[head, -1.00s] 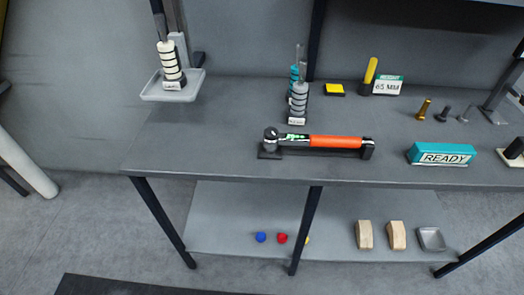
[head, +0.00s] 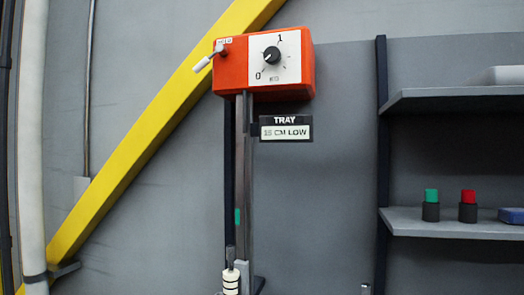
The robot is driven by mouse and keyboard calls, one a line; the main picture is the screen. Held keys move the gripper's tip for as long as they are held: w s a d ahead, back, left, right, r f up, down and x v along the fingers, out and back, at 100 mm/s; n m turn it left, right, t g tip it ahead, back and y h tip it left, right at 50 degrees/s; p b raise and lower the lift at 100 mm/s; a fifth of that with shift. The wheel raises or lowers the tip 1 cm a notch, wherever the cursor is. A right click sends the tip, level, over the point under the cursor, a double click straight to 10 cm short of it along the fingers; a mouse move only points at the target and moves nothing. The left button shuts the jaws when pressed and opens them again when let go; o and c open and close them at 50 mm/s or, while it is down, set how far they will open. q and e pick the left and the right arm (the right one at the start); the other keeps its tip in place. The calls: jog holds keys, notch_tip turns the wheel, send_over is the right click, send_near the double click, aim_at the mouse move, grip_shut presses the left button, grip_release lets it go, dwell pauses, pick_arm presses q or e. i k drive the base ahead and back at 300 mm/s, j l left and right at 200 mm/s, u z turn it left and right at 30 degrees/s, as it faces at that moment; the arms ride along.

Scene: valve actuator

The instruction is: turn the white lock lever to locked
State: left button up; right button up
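An orange actuator box (head: 232,66) is mounted on a dark post in the upper middle of the head view. The white lock lever (head: 203,63) is on the left of its front face and slants down to the left from a grey pivot. A small label sits beside the pivot, too small to read for certain. A black knob (head: 271,56) is on a white dial plate to the right, marked 0 and 1. Neither of my grippers shows in the head view.
A sign (head: 286,133) reading "TRAY 15 CM LOW" hangs below the box. A yellow diagonal beam (head: 140,135) passes behind. A shelf (head: 440,222) at the right holds green and red capped items. A striped white stack (head: 231,281) is at the bottom.

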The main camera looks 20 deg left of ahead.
aim_at(219, 48)
jog(key=j+z, duration=0.1)
jog(key=z, duration=0.25)
jog(key=j+z, duration=0.15)
jog(key=z, duration=0.15)
jog(key=i+j+z, duration=0.1)
jog(key=z, duration=0.25)
jog(key=j+z, duration=0.15)
jog(key=j, duration=0.25)
jog(key=j+z, duration=0.15)
jog(key=j, duration=0.25)
jog(key=k+j+z, duration=0.1)
jog(key=j, duration=0.3)
jog(key=k+j+z, duration=0.15)
jog(key=j, duration=0.25)
jog(key=j+z, duration=0.15)
jog(key=j, duration=0.25)
jog(key=k+j+z, duration=0.15)
jog(key=j, duration=0.25)
